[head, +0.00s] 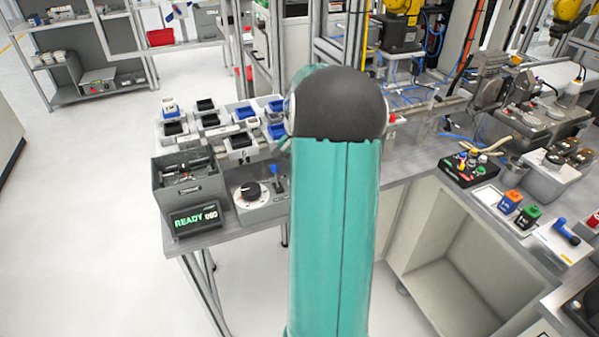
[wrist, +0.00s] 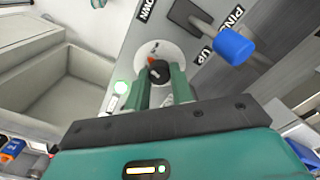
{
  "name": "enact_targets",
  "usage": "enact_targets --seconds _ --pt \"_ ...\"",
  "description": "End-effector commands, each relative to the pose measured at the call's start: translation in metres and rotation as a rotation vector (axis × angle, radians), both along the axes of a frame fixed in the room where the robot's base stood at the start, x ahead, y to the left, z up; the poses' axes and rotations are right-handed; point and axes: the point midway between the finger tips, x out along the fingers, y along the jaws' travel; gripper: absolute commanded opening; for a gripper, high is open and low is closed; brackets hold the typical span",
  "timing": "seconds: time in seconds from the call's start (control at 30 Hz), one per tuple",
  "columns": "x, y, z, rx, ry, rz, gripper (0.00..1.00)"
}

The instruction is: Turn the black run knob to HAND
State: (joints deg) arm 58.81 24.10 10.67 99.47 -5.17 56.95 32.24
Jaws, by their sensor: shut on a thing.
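The black run knob (wrist: 158,70) sits on a pale round plate (wrist: 171,54) on a grey panel in the wrist view. A small orange-red mark shows at the knob's upper edge. My gripper (wrist: 160,80) has its two green fingers on either side of the knob, shut on it. The knob's lower part is partly hidden by the fingers. I cannot read the position words around it, so its setting is unclear. In the head view my teal arm hides the gripper, and I cannot make out this knob there.
A blue-handled lever (wrist: 234,46) with DOWN and UP labels stands close to the right of the knob. In the head view, a box with a large dial (head: 250,191) and a READY display (head: 196,218) stand left of my arm.

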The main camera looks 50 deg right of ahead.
Motion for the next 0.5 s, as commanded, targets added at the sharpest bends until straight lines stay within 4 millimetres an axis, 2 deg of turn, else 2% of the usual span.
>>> enact_targets --seconds 0.5 --pt "0.0017 -0.0006 0.0016 -0.005 -0.001 0.489 0.00"
